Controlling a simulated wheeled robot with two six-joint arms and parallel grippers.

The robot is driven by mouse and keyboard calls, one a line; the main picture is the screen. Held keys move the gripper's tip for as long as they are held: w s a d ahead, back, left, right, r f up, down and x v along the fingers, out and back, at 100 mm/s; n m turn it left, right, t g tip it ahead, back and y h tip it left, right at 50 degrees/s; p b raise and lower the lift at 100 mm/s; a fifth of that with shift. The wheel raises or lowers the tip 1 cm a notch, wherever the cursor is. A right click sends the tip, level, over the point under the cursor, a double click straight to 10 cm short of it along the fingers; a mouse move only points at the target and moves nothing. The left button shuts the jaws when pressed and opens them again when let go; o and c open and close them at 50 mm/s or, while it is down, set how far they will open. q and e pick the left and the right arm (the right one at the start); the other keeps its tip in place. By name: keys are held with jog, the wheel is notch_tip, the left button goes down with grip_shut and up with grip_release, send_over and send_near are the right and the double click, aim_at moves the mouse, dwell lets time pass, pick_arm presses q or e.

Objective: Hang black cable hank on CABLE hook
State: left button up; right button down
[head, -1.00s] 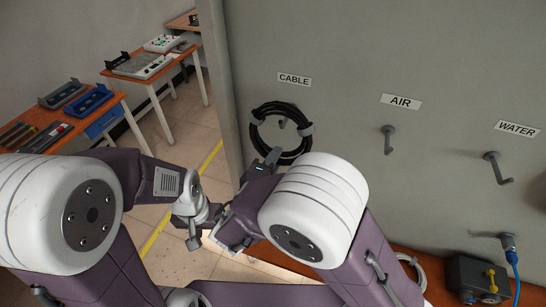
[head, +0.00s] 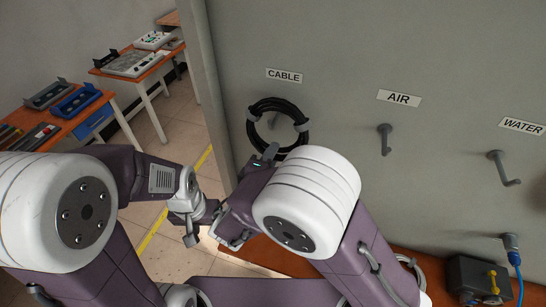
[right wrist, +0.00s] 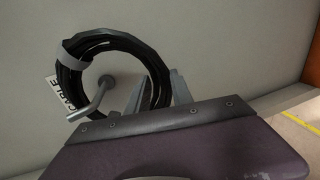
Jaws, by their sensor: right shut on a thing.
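The black cable hank (head: 252,128) is a coiled ring with grey ties, upright close to the grey panel under the CABLE label (head: 284,75). The CABLE hook (head: 273,120) shows inside the ring. In the right wrist view, the hook (right wrist: 103,90) comes through the hank's (right wrist: 70,80) opening, and its end lies in front of the cable. My right gripper (head: 269,153) is shut on the hank's lower edge; its fingers also show in the right wrist view (right wrist: 160,90). My left gripper (head: 191,235) is low at the left, away from the hank, its jaws unclear.
The AIR hook (head: 385,139) and WATER hook (head: 503,168) are bare on the panel to the right. A dark box with a yellow handle (head: 491,281) and a blue hose (head: 517,280) stand at lower right. Tables with trays (head: 78,101) stand at the back left.

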jog(key=shift+w+a+f+b, duration=0.1)
jog(key=shift+w+f+b, duration=0.15)
jog(key=shift+f+b, duration=0.35)
jog(key=shift+s+f, duration=0.1)
jog(key=shift+f, duration=0.05)
jog(key=shift+f, duration=0.15)
jog(key=c, duration=1.1)
grip_release()
jog(key=shift+o, duration=0.3)
jog(key=shift+s, duration=0.1)
jog(key=b+v, duration=0.3)
jog(key=v, duration=0.6)
jog(key=shift+b, duration=0.4)
